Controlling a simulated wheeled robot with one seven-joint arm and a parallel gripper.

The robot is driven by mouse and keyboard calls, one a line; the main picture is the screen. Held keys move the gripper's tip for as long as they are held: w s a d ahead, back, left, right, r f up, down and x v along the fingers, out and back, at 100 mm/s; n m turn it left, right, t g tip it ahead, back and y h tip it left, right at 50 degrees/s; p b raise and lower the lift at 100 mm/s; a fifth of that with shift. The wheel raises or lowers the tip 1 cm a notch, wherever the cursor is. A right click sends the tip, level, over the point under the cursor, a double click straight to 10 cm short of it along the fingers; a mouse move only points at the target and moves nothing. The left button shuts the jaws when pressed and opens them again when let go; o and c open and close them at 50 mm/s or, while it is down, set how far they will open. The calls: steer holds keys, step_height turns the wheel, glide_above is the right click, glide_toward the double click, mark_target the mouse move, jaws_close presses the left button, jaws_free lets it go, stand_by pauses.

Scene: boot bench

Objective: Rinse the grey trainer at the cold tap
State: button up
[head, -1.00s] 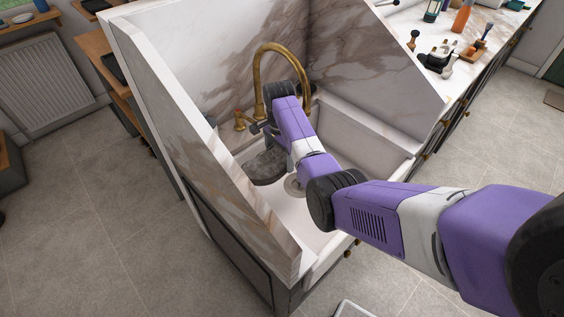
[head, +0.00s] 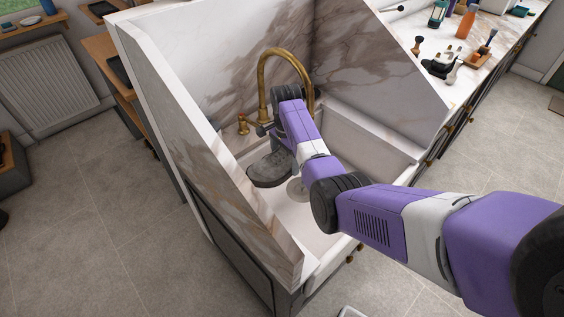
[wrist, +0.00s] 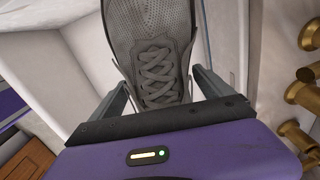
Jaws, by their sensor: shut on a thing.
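The grey trainer (head: 268,170) is in the sink basin, below and in front of the brass tap (head: 263,80). The wrist view shows its laces and grey upper (wrist: 150,50) close up. My gripper (wrist: 165,84) has one finger on each side of the trainer and is shut on it. In the head view my wrist hides the gripper and part of the trainer. A small brass tap handle (head: 243,126) stands left of the spout. Several brass fittings (wrist: 305,93) show at the right of the wrist view. I see no running water.
The white sink (head: 320,242) has tall marble walls on its left and back. A round drain (head: 297,190) lies beside the trainer. The counter at right holds brushes, an orange bottle (head: 466,22) and other small items.

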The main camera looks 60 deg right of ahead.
stand_by(0.4)
steer(key=shift+w+a, duration=0.25)
steer(key=shift+a, duration=0.2)
steer(key=shift+d+p, duration=0.1)
steer(key=shift+p, duration=0.2)
steer(key=shift+s+d, duration=0.3)
steer(key=shift+d, duration=0.15)
steer(key=shift+a+r, duration=0.1)
